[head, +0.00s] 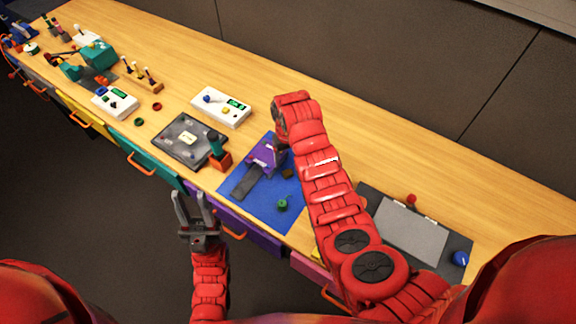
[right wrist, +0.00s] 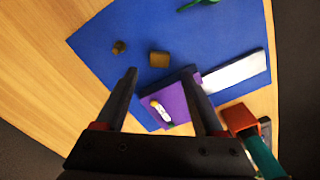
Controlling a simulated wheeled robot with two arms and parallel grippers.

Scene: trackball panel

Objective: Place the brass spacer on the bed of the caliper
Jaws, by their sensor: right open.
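The purple caliper (head: 265,152) with its long flat grey bed (head: 247,181) lies on a blue mat. In the right wrist view the caliper body (right wrist: 180,102) shows between my fingers, with the bed (right wrist: 235,72) to the right. A squarish brass block (right wrist: 159,58), likely the brass spacer, lies on the mat beyond my right gripper (right wrist: 163,82), apart from the bed. A smaller brownish piece (right wrist: 118,47) lies left of it. My right gripper is open and empty above the caliper, mostly hidden by its arm in the head view. My left gripper (head: 191,196) is open and empty before the bench front.
The blue mat (head: 234,194) also bears a small green object (head: 282,204). A dark tray (head: 178,150) and a teal-handled tool in an orange stand (head: 219,158) are to the left. A white box (head: 221,106) stands behind. A grey panel (head: 410,228) lies right of my right arm.

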